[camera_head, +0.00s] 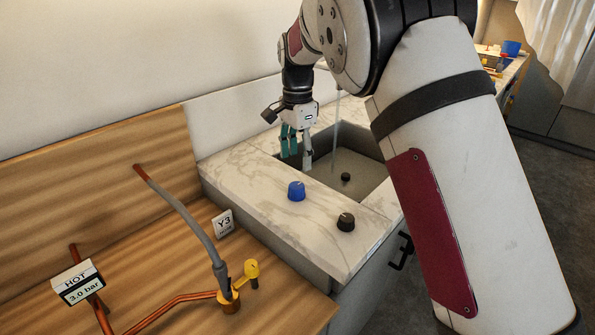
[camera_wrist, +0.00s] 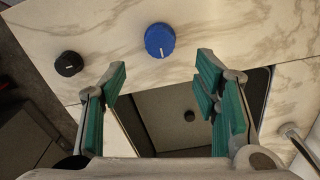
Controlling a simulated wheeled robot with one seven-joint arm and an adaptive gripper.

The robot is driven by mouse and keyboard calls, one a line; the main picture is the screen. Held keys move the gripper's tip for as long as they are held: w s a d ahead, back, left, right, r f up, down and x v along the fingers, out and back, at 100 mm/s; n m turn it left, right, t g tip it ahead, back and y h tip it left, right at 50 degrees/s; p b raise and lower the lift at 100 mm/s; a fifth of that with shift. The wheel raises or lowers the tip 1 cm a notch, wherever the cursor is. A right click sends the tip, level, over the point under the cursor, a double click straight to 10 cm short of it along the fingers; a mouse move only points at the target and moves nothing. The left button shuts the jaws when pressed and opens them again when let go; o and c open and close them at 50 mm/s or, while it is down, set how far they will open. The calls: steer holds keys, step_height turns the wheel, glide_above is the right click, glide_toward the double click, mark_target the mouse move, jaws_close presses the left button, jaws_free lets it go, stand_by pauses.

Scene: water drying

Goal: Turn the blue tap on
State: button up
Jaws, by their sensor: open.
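The blue tap (camera_head: 296,191) is a round knob with a white mark on the marble counter (camera_head: 255,205), left of the sink. It also shows in the wrist view (camera_wrist: 160,40), ahead of my fingertips and between their lines. My gripper (camera_head: 297,160) is open and empty above the sink's left edge, beyond the blue tap and apart from it. In the wrist view my gripper (camera_wrist: 163,65) shows its teal finger pads spread wide.
A black knob (camera_head: 346,221) sits on the counter near the blue one. The sink (camera_head: 350,170) has a dark drain, with a thin spout above it. Left is a wooden bench with copper pipes, a yellow valve (camera_head: 250,272), a "Y3" sign (camera_head: 223,222) and a "HOT 3.0 bar" display (camera_head: 79,284).

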step_height(320, 180, up, 2)
steer(key=shift+r, duration=0.2)
steer(key=s+d+r+n+t+y, duration=0.1)
steer(key=s+d+r+n, duration=0.2)
steer(key=s+d+r, duration=0.4)
steer(key=s+d+r+n+t, duration=0.15)
steer(key=s+d+r, duration=0.35)
steer(key=s, duration=0.5)
steer(key=s+d+f+n, duration=0.1)
steer(key=s+n, duration=0.1)
steer(key=s, duration=0.5)
steer(key=s+d+f+n+t, duration=0.1)
steer(key=s+d+f+n, duration=0.1)
steer(key=s, duration=0.6)
steer(key=s+d+f+n+h, duration=0.1)
steer(key=s+d+n, duration=0.1)
steer(key=s, duration=0.5)
steer(key=shift+s+d+f+n+t+p, duration=0.15)
steer(key=shift+d+f+n+t+p, duration=0.2)
steer(key=shift+n, duration=0.3)
